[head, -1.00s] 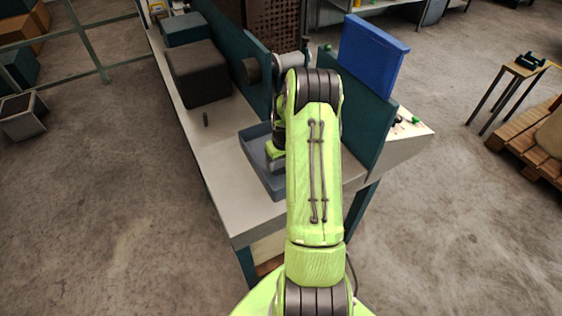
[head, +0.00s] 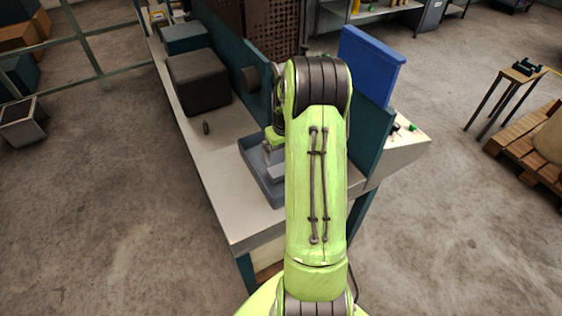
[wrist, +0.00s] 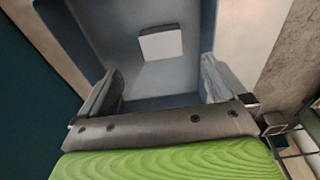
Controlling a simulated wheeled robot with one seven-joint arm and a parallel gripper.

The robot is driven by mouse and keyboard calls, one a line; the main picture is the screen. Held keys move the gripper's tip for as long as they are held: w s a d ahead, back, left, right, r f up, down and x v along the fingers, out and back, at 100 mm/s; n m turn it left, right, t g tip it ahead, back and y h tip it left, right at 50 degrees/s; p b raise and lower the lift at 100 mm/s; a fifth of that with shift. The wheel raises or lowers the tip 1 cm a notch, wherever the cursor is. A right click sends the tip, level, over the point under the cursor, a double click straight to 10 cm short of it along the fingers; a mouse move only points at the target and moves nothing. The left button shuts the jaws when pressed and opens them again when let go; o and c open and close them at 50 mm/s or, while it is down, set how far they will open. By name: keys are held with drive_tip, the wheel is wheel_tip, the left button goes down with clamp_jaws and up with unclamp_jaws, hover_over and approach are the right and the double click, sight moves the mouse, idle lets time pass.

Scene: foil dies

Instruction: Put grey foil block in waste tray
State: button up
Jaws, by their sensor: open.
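The grey foil block (wrist: 161,43) lies flat on the floor of the blue-grey waste tray (wrist: 196,32) in the wrist view. In the head view the tray (head: 258,181) stands on the bench, partly hidden by my arm, and a pale piece of the block (head: 277,173) shows inside it. My gripper (wrist: 160,78) is open and empty, with its two fingers apart over the tray. The block is clear of both fingers. In the head view my gripper (head: 270,153) is above the tray, partly hidden behind my forearm.
A dark box (head: 199,82) stands on the bench behind the tray. A small dark cylinder (head: 206,127) stands left of the tray. A teal panel (head: 372,140) and an upright blue board (head: 371,62) rise on the right. The bench's front left is clear.

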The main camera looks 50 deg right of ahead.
drive_tip(key=s+a+r+n+t+h, duration=0.1)
drive_tip(key=s+a+r+n, duration=0.1)
drive_tip(key=a+r, duration=1.35)
drive_tip(key=s+a+r+n+t+y, duration=0.1)
drive_tip(key=s+a+r+t, duration=0.2)
drive_tip(key=s+a, duration=1)
drive_tip(key=s+r, duration=0.1)
drive_tip(key=s, duration=0.2)
drive_tip(key=shift+a+r+n, duration=0.15)
drive_tip(key=shift+r+n, duration=0.15)
drive_tip(key=shift+r, duration=0.1)
drive_tip(key=shift+s, duration=0.1)
